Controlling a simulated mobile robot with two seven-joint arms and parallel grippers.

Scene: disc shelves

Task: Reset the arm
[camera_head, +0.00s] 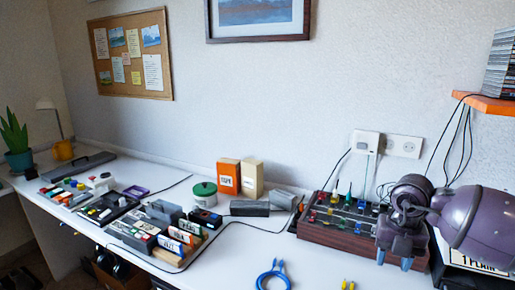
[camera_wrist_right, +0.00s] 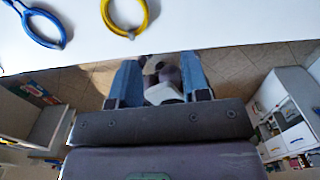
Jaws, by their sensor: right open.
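My right arm comes in from the right side of the head view. Its gripper (camera_head: 395,261) points down in front of a brown wooden-sided box with knobs (camera_head: 335,241), near the table's right part. The two bluish fingers stand apart with nothing between them. In the right wrist view my right gripper (camera_wrist_right: 160,82) is also open, and the floor and part of my own body show beyond its fingers. My left gripper is not in view.
A blue cable (camera_head: 272,274) and a yellow one (camera_head: 347,285) lie at the front of the white table (camera_head: 225,265). Boxes, a green-lidded tin (camera_head: 204,194) and several small devices fill the left and middle. An orange shelf (camera_head: 490,103) with stacked discs hangs at right.

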